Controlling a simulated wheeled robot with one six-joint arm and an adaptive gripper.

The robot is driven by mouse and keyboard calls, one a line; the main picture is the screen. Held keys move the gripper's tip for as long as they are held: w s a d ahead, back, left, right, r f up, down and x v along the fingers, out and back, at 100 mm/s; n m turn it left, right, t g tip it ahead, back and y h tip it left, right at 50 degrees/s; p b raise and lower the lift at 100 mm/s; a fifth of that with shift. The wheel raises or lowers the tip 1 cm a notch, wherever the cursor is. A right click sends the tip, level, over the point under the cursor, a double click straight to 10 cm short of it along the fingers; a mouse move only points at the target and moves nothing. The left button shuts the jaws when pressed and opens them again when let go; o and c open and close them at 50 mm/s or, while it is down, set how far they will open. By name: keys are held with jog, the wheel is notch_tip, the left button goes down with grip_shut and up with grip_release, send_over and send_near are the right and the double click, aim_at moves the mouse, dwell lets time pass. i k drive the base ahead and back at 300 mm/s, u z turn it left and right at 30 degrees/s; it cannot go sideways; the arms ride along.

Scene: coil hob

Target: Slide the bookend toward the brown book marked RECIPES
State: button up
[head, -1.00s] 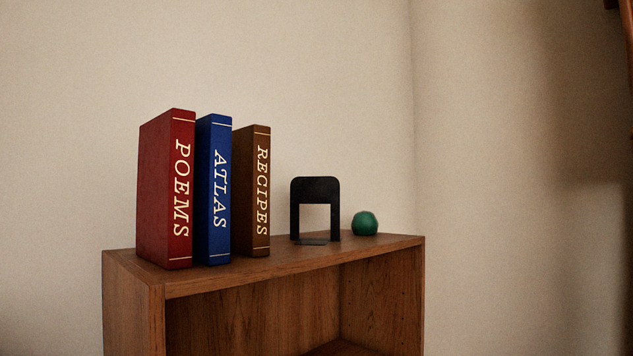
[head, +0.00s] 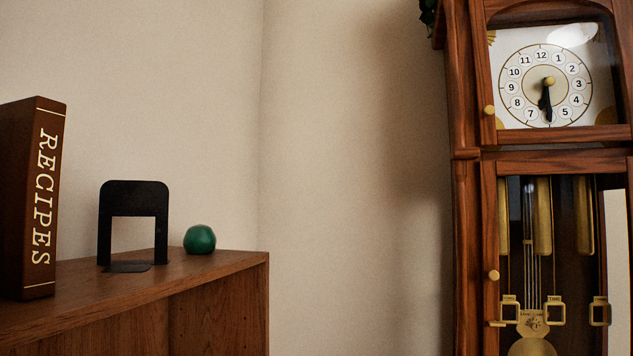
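The black bookend (head: 133,197) stands upright on top of the wooden bookcase, an arch-shaped plate with a flat foot on the shelf top. The brown book marked RECIPES (head: 36,200) stands upright to its left, cut by the left picture edge. A gap of bare wood lies between the book and the bookend. My gripper is not in the head view.
A green ball-like object (head: 199,239) sits just right of the bookend, near the right end of the bookcase top (head: 228,258). A tall wooden pendulum clock (head: 467,230) stands at the right, with bare wall between.

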aim_at(117, 196)
jog(key=z, duration=1.15)
jog(key=i, duration=1.35)
jog(key=u, duration=3.5)
